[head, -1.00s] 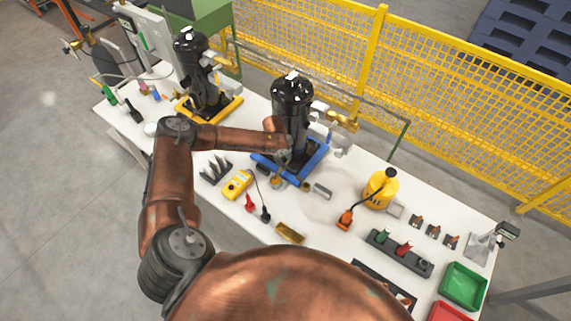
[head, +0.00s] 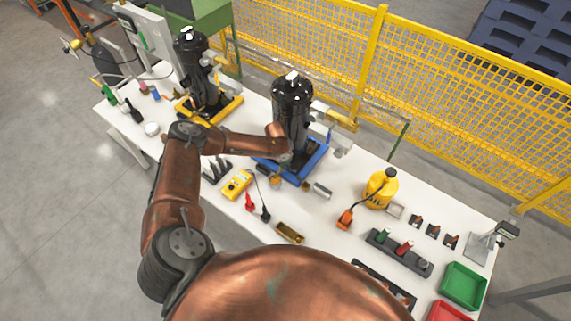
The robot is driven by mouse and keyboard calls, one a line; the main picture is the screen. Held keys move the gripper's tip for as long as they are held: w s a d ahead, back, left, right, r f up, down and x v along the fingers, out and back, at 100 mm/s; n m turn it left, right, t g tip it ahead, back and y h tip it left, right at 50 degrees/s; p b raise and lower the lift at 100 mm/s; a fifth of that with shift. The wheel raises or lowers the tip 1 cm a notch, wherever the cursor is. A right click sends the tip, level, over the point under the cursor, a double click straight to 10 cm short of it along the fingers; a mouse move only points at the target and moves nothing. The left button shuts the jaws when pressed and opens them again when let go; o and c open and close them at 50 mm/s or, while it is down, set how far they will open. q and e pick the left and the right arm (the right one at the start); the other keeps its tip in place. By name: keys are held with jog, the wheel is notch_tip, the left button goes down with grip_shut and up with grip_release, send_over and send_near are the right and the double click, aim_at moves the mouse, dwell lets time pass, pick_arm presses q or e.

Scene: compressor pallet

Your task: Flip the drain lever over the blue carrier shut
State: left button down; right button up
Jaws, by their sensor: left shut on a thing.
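The blue carrier (head: 318,163) stands on the white table and bears a black upright compressor (head: 293,100). My left arm reaches in from the left, and my left gripper (head: 284,157) is at the compressor's lower front, over the carrier's near side. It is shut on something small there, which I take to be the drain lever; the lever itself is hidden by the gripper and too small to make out. A second black compressor (head: 190,65) stands on a yellow carrier (head: 226,108) farther left. My right gripper is not in view.
A yellow meter (head: 237,185), red and black probes and a brass-coloured tray (head: 290,233) lie near the front edge. A yellow bottle (head: 381,188) stands to the right, with green (head: 464,286) and red bins beyond. A yellow mesh fence (head: 450,110) runs behind the table.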

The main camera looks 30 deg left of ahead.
pick_arm(q)
jog(key=shift+d+n+p, duration=0.1)
jog(key=shift+n+p, duration=0.3)
jog(key=shift+w+n, duration=0.15)
jog(key=shift+n, duration=0.15)
jog(key=c, duration=2)
grip_release()
